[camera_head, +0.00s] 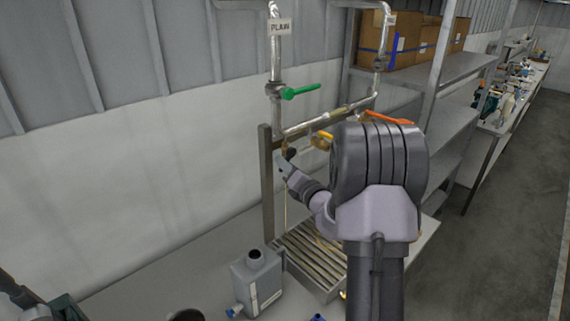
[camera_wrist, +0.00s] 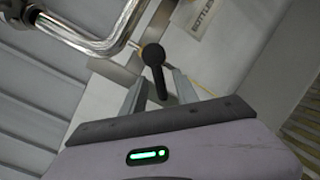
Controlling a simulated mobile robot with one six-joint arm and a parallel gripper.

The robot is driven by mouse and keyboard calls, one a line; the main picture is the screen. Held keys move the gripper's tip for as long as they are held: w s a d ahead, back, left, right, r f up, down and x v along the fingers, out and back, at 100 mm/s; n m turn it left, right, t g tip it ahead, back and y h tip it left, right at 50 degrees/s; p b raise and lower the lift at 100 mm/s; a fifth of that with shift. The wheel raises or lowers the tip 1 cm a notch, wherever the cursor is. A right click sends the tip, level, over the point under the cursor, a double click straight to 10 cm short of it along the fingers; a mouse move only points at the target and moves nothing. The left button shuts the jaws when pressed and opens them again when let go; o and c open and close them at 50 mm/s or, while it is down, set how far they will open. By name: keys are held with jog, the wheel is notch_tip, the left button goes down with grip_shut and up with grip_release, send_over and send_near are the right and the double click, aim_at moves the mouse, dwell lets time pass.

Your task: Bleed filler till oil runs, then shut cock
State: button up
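My gripper (camera_head: 284,162) is at the left end of the filler pipework (camera_head: 330,118), by the upright post. In the wrist view, a black ball-ended lever (camera_wrist: 153,58) stands between my two fingers (camera_wrist: 159,92). The fingers look apart, with gaps beside the lever's stem. A thin yellowish line (camera_head: 286,215) drops below my gripper toward the slatted drip tray (camera_head: 318,262); I cannot tell whether it is running oil or a tube. A green lever (camera_head: 300,91) sits on the pipe labelled PLAIN (camera_head: 280,26). An orange lever (camera_head: 388,118) is partly behind my arm.
A grey can (camera_head: 258,282) with an open mouth stands left of the tray. A dark round vessel (camera_head: 186,316) is at the bottom edge. Shelves with cardboard boxes (camera_head: 408,42) stand behind.

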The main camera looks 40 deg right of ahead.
jog(key=shift+w+d, duration=0.1)
jog(key=shift+w, duration=0.55)
jog(key=shift+c, duration=0.3)
grip_shut()
jog(key=shift+r+p, duration=0.15)
jog(key=shift+p, duration=0.15)
